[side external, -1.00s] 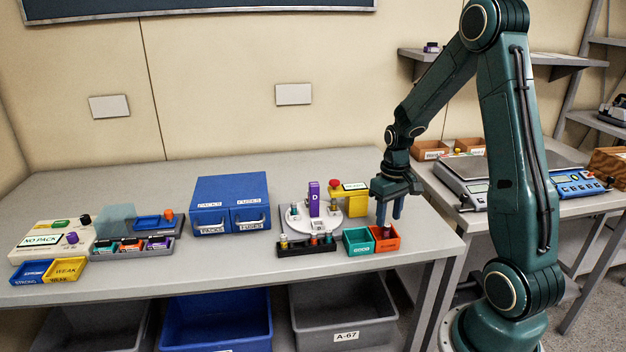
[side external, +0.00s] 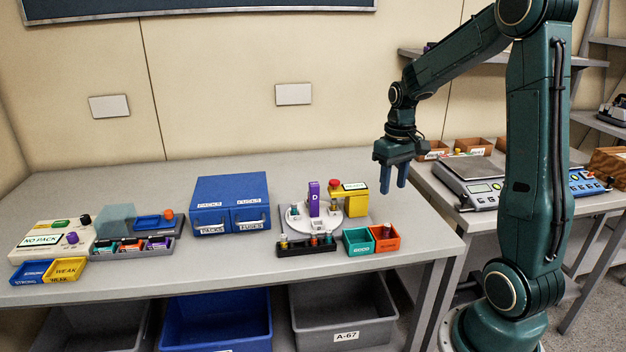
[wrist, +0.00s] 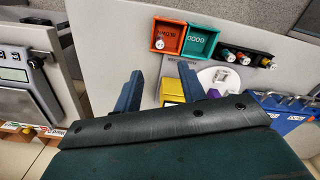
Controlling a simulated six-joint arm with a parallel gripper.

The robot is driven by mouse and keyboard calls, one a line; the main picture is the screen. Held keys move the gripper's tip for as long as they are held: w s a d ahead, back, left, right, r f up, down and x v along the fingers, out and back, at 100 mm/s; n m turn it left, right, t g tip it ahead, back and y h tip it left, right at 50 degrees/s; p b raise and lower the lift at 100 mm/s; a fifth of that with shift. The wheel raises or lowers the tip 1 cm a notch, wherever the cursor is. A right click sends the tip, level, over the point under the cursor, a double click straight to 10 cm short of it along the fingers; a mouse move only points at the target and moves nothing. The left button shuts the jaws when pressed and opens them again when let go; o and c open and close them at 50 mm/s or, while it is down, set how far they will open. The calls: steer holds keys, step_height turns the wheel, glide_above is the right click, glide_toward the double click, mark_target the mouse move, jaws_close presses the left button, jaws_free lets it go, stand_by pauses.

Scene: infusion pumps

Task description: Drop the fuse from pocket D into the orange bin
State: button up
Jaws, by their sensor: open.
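The orange bin (side external: 385,245) sits near the table's front right, beside the green bin (side external: 357,248). My gripper (side external: 393,184) is open and empty, well above and behind the orange bin. Its two fingers (wrist: 160,75) stand apart in the wrist view. The purple D marker (side external: 314,198) stands at the white round plate (side external: 328,222). I cannot tell what lies in pocket D.
A black rack (side external: 300,248) holds several fuses in front of the plate. A yellow box (side external: 354,203) with a red button stands behind the bins. A blue drawer cabinet (side external: 230,195) is to the left. Scales (side external: 475,180) stand on the right table. The air around my gripper is clear.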

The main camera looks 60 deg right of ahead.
step_height(320, 180, up, 4)
steer(key=shift+r, duration=0.25)
stand_by(0.5)
steer(key=s+a+r+n+t, duration=0.2)
steer(key=s+a, duration=0.3)
steer(key=a, duration=0.6)
steer(key=s+a+r+n+t, duration=0.2)
steer(key=s+a, duration=0.4)
steer(key=a, duration=0.5)
steer(key=shift+a+r+n+t, duration=0.2)
steer(key=shift+r+n+t, duration=0.1)
steer(key=shift+r+t, duration=0.55)
steer(key=shift+c, duration=0.4)
